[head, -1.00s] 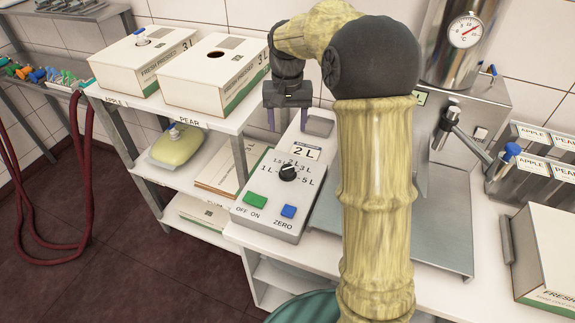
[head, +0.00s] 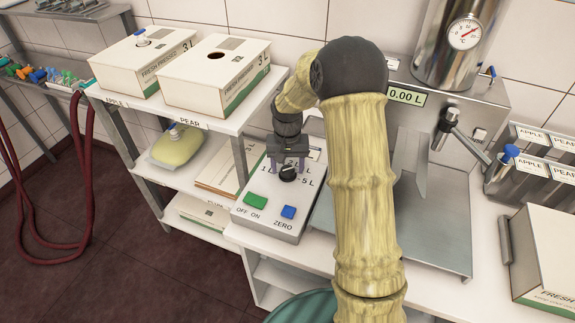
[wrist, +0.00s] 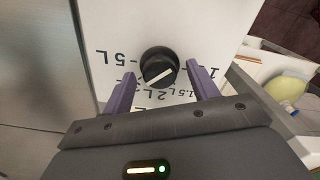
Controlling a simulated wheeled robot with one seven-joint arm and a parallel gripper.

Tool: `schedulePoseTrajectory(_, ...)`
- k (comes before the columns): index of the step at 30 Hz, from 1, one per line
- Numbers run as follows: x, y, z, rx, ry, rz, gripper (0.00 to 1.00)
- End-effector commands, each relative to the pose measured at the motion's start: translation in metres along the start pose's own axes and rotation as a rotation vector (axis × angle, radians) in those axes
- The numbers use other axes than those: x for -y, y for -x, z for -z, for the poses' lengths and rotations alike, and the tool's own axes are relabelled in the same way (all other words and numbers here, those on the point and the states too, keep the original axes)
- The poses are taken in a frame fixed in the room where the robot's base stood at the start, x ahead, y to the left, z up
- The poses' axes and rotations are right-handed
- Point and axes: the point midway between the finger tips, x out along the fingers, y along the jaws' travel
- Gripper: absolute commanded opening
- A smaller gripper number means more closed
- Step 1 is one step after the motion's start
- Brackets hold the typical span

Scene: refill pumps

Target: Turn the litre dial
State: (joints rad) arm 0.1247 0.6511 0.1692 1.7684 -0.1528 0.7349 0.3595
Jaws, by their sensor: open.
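The litre dial (head: 288,173) is a round black knob with a pale pointer bar on the sloped grey control panel (head: 243,210). Litre marks are printed around it. In the wrist view the dial (wrist: 158,66) lies between and just beyond the tips of my purple fingers. My gripper (head: 287,168) is open above the dial, one finger on each side, and it also shows in the wrist view (wrist: 160,80). I cannot tell whether either finger touches the knob. My gripper hides part of the printed scale and the panel's small display in the head view.
A green OFF/ON button (head: 255,201) and a blue ZERO button (head: 288,212) sit on the panel in front of the dial. A metal machine with a 0.00 L readout (head: 405,96) stands to the right. A shelf with juice boxes (head: 214,72) stands left.

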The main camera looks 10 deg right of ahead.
Motion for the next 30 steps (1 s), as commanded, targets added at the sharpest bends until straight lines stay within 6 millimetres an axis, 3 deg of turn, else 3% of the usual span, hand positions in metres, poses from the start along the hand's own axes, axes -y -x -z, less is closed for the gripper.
schedulePoseTrajectory(8,0.0001,-0.0026,-0.0001,0.0,0.0,0.0,0.59)
schedulePoseTrajectory(15,0.0002,-0.0023,-0.0001,0.0,0.0,0.0,0.16)
schedulePoseTrajectory(30,0.0005,-0.0009,0.0002,-0.001,0.078,0.001,0.15)
